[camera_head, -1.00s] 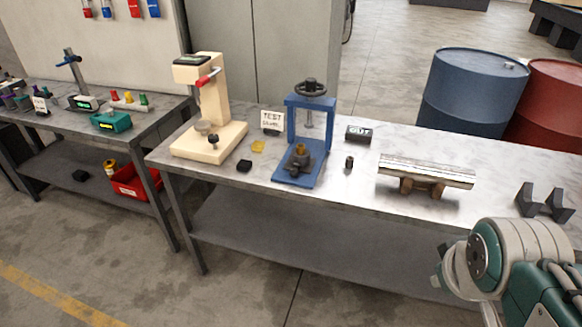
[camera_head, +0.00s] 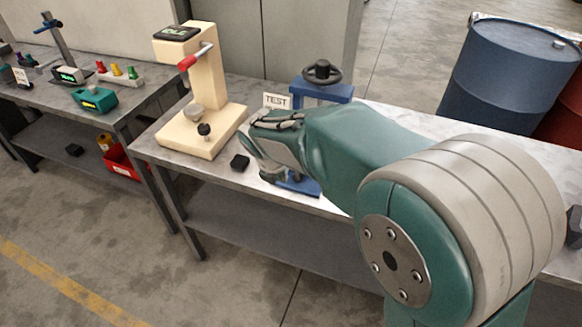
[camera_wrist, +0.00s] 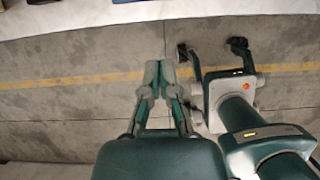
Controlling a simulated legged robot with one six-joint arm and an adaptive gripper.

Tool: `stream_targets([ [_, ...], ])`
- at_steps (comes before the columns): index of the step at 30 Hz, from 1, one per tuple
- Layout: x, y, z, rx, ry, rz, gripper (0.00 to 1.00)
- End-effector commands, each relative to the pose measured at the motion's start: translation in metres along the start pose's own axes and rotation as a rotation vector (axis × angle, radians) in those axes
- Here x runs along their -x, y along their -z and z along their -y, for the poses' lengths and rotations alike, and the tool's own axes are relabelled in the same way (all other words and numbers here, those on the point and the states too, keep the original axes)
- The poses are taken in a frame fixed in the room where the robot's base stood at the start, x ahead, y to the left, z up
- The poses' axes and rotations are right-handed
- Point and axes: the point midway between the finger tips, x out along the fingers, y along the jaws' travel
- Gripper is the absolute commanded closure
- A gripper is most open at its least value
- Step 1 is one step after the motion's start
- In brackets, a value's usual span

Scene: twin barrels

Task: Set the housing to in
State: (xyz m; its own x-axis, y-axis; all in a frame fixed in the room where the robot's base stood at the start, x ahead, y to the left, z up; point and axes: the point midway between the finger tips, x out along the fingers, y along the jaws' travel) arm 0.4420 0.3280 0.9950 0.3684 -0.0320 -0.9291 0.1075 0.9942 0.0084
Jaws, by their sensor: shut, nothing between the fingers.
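My gripper shows in the wrist view (camera_wrist: 159,70), its fingers together and empty, over the floor near the bench edge. In the head view my arm reaches left across the bench to the blue press (camera_head: 322,92), and the gripper end is between the press and the cream tester (camera_head: 200,90). No housing can be made out now. My arm covers the middle of the press, where a dark part with a brass-coloured piece stood on its base in the earlier head view. The handwheel and the front of the base still show.
A TEST card (camera_head: 276,101) stands left of the press. A small black block (camera_head: 240,161) lies near the bench's front edge. A second bench (camera_head: 160,98) is at left. A blue barrel (camera_head: 508,75) and a red barrel (camera_head: 562,128) stand behind. My arm hides much of the bench.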

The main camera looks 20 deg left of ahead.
Motion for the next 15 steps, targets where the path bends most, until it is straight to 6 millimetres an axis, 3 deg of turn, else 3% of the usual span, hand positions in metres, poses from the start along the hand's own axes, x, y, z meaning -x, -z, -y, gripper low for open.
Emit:
stream_targets([
  [5, -0.011, 0.001, -0.003, 0.038, 0.0, 0.0, 1.0],
  [15, -0.073, 0.002, -0.005, 0.034, 0.004, -0.003, 1.0],
])
